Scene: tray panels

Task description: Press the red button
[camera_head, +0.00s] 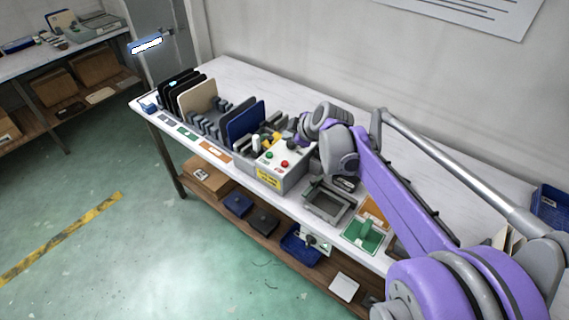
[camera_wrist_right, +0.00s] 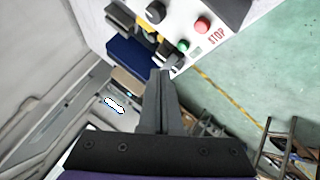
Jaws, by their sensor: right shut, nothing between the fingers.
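The red button (camera_head: 285,164) sits on the sloped light top of a control box (camera_head: 292,177) on the bench. In the right wrist view the red button (camera_wrist_right: 203,25) is round and raised, beside the word STOP, above and right of the fingertips. My right gripper (camera_wrist_right: 163,73) is shut and empty, its fingers pointing toward the panel. It is apart from the red button in the picture and nearer the green button (camera_wrist_right: 183,46). In the head view the right arm's wrist largely hides the gripper beside the box. My left gripper is not in view.
A black knob (camera_wrist_right: 156,11) is also on the panel. A blue panel (camera_head: 246,121) and other upright panels stand in racks left of the box. A grey tray (camera_head: 330,202) and a green piece (camera_head: 363,234) lie to its right. The bench behind the racks is clear.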

